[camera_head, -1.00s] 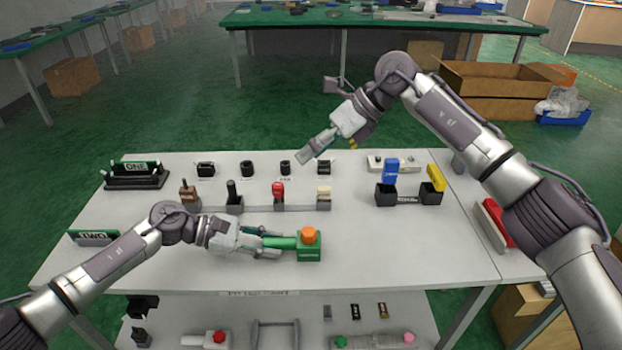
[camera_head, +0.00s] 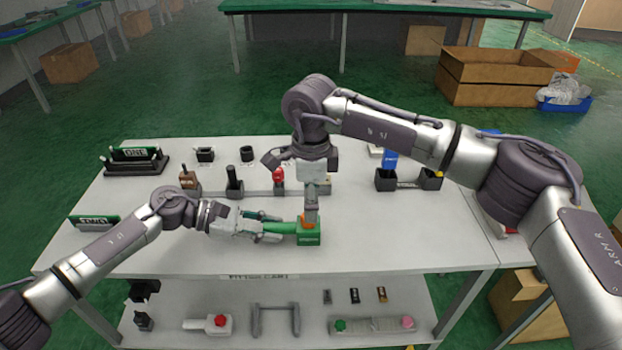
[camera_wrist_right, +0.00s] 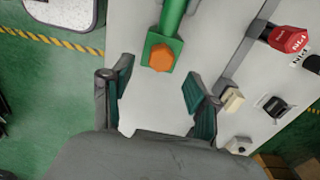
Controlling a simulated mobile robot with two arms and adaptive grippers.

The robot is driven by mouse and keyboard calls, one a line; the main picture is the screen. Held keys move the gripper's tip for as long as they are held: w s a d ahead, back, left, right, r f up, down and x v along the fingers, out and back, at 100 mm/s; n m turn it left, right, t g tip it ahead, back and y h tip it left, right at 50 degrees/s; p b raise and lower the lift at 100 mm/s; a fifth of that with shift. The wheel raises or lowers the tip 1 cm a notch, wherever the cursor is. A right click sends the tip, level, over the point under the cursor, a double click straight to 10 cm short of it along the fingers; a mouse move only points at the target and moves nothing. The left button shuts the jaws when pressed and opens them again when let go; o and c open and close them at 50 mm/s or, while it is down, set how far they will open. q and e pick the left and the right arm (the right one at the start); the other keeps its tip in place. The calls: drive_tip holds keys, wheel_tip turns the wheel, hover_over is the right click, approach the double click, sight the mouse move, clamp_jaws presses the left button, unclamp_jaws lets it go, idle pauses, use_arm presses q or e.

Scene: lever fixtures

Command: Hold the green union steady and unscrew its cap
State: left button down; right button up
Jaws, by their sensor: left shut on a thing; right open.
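The green union (camera_head: 308,239) is a green block with a green bar running left from it, above the white table. Its orange cap (camera_wrist_right: 160,57) is on the block's top face; in the head view the right gripper partly hides it. My left gripper (camera_head: 268,226) is shut on the green bar, left of the block. My right gripper (camera_head: 311,212) points down over the cap.
A row of lever fixtures, with a red one (camera_head: 279,175), stands behind the union. A blue lever fixture (camera_head: 388,163) is at the back right, partly behind my right arm. The front right tabletop is clear. A lower shelf (camera_head: 240,305) holds more parts.

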drive_tip(key=shift+f, duration=1.65)
